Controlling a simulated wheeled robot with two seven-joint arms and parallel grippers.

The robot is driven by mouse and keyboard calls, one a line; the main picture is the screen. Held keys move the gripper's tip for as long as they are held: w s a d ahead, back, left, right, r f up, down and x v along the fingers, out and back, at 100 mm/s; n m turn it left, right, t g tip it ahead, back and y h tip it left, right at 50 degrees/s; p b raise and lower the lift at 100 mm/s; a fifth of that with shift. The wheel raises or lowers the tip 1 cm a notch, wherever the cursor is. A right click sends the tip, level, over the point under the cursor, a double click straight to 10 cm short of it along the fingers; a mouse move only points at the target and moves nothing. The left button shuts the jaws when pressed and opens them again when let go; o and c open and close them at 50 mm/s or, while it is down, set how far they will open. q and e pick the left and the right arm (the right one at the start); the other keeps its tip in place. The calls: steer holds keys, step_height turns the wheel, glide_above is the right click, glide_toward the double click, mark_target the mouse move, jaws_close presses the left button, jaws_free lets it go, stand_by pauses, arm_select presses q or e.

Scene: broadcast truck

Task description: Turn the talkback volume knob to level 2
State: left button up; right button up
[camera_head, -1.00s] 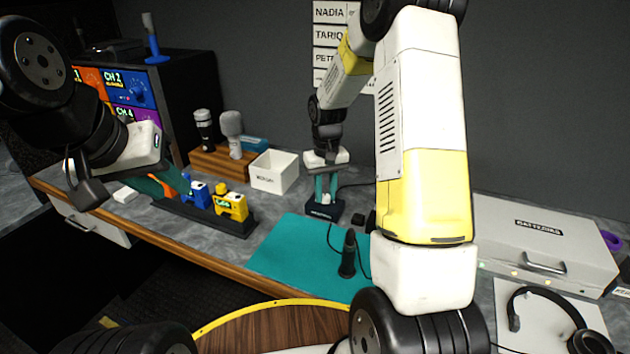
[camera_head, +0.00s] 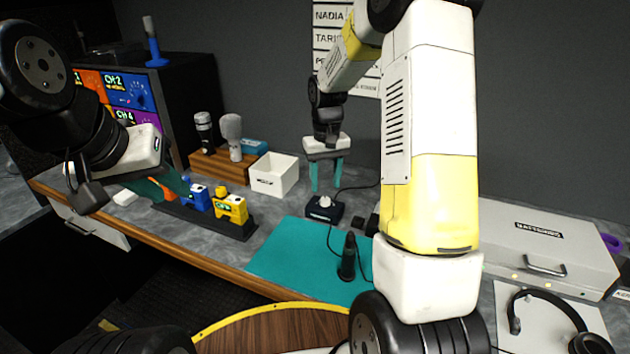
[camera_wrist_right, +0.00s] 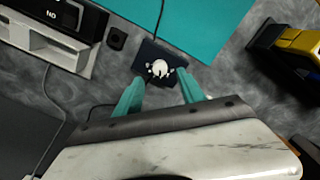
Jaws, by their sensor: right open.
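The talkback volume knob (camera_head: 325,202) is a small white knob on top of a dark box (camera_head: 318,214) at the back edge of the teal mat. In the right wrist view the knob (camera_wrist_right: 160,68) shows beyond the fingertips, with small white marks around it; its pointed level is too small to read. My right gripper (camera_head: 327,188) points down above the box, open and empty, its teal fingers apart and clear of the knob. My left gripper (camera_head: 176,193) is at the left by the rack of packs; its teal fingers look spread, partly overlapping the packs.
A dark handheld device (camera_head: 347,258) stands on the teal mat (camera_head: 290,252), with a cable near it. A white bin (camera_head: 274,176), a rack with blue and yellow packs (camera_head: 231,207), a battery case (camera_head: 545,245) and a headset (camera_head: 545,300) stand around. The mat's left part is clear.

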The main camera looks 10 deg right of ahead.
mark_target(325, 199)
steer(key=shift+r, duration=1.45)
steer(key=shift+s+r, duration=0.15)
steer(key=shift+r, duration=0.2)
steer(key=s+r+t, duration=0.2)
steer(key=s+r, duration=0.3)
steer(key=s, duration=0.3)
steer(key=s+a+r+t+y, duration=0.1)
steer(key=s+r+t, duration=0.1)
steer(key=s+r, duration=0.3)
steer(key=s+a+r+t+y, duration=0.1)
steer(key=s+r, duration=0.4)
steer(key=s, duration=0.6)
steer(key=shift+s+a+m+t, duration=0.2)
steer(key=shift+m+t, duration=0.2)
steer(key=shift+t, duration=0.2)
steer(key=shift+r, duration=0.1)
